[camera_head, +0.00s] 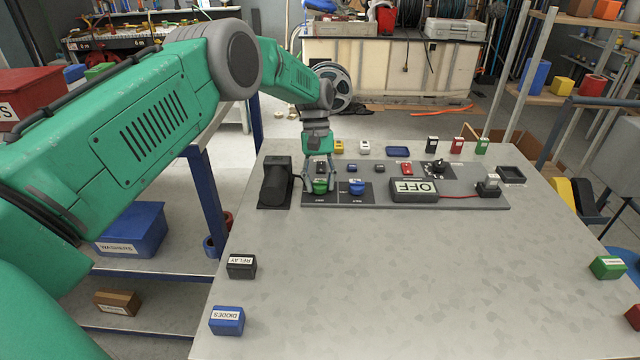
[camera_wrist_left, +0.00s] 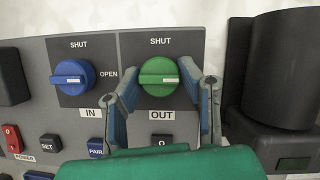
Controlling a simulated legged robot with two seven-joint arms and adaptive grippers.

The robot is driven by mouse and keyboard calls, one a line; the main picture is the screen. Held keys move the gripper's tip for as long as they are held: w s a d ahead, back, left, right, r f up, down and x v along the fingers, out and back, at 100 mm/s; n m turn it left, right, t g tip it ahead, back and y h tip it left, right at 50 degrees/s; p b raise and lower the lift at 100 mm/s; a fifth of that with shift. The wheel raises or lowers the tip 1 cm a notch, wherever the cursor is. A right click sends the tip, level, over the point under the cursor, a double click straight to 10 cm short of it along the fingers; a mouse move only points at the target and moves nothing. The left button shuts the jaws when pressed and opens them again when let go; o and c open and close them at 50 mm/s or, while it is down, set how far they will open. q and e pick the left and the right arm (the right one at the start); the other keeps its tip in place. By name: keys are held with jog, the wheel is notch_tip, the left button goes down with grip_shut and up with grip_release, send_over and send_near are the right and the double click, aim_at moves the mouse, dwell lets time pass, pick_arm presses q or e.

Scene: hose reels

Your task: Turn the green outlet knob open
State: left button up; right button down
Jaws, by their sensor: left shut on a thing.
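The green outlet knob (camera_wrist_left: 158,77) is on a dark plate marked SHUT above and OUT below. Its white mark points right in the left wrist view, away from the SHUT word above it. My left gripper (camera_wrist_left: 165,82) has one finger on each side of the knob and is shut on it. In the head view the green knob (camera_head: 320,186) shows between the fingers of my left gripper (camera_head: 319,183). Any open label for this knob is not visible. My right gripper is not in view.
A blue knob (camera_wrist_left: 73,77) marked IN sits left of the green one, with OPEN at its right. A black cylindrical housing (camera_wrist_left: 285,70) stands close on the right. The table's front is mostly clear.

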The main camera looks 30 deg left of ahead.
pick_arm(q)
jog(key=shift+w+r, duration=0.25)
jog(key=o, duration=1.1)
jog(key=shift+s+f, duration=0.1)
jog(key=shift+f, duration=0.05)
jog(key=shift+v, duration=3.75)
jog(key=shift+f, duration=0.1)
